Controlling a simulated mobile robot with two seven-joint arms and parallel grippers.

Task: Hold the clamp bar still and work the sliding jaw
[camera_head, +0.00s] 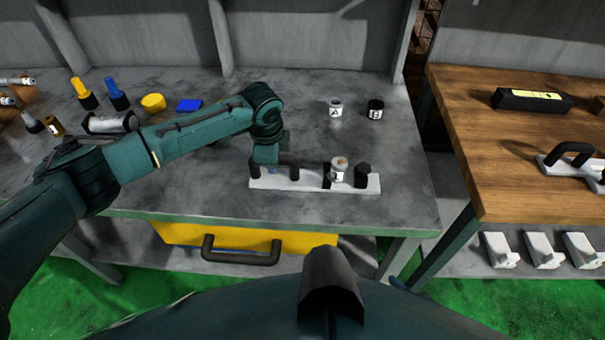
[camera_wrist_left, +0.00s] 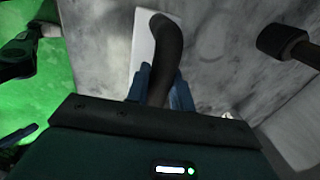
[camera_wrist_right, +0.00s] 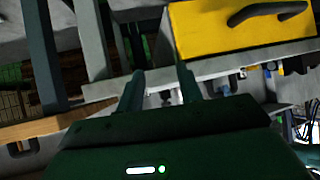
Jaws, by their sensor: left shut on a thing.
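The white clamp bar (camera_head: 310,184) lies flat near the front edge of the metal bench. Its black handle (camera_wrist_left: 166,50) stands at the left end. My left gripper (camera_head: 271,168) reaches down onto this handle. In the left wrist view my left gripper (camera_wrist_left: 161,88) has its blue fingers on both sides of the handle, shut on it. On the right part of the bar, a labelled white jar (camera_head: 339,171) stands between a dark jaw piece (camera_head: 326,178) and a black end block (camera_head: 362,175). My right gripper (camera_wrist_right: 160,88) is open and empty, away from the bar.
Two small jars, white (camera_head: 336,108) and black (camera_head: 375,109), stand behind the bar. Yellow and blue items (camera_head: 154,103) lie at back left. A yellow drawer (camera_head: 180,233) with a black handle is below the front edge. A wooden bench (camera_head: 505,150) stands at right.

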